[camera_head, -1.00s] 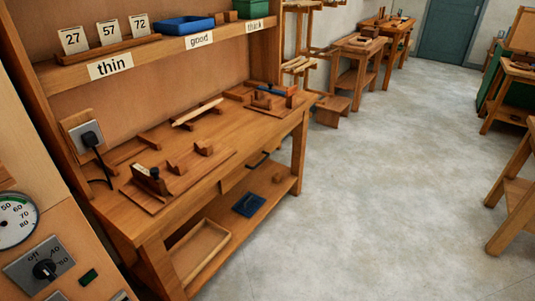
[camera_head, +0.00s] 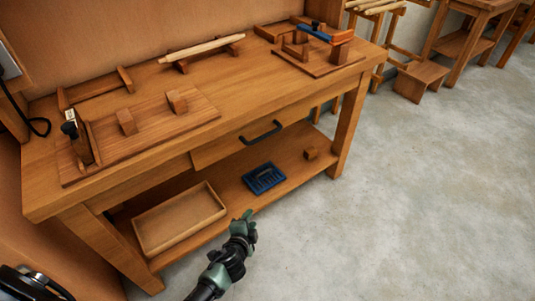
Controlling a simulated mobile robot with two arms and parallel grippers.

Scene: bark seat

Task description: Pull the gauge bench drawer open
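The wooden gauge bench (camera_head: 225,103) fills the left and middle of the head view. Its drawer front (camera_head: 215,151) sits under the front edge of the top and looks shut. A black bar handle (camera_head: 261,132) is on that front. My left gripper (camera_head: 247,215) comes up from the bottom of the view, in front of the lower shelf, below the handle in the picture and apart from it. Its greenish fingers are small here, and I cannot tell whether they are open or shut. My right gripper is not in view.
A wooden tray (camera_head: 180,218), a blue item (camera_head: 264,178) and a small wooden block (camera_head: 311,153) are on the lower shelf. Wooden jigs (camera_head: 140,135) and a long rod (camera_head: 202,47) lie on the top. The grey floor (camera_head: 420,200) to the right is clear.

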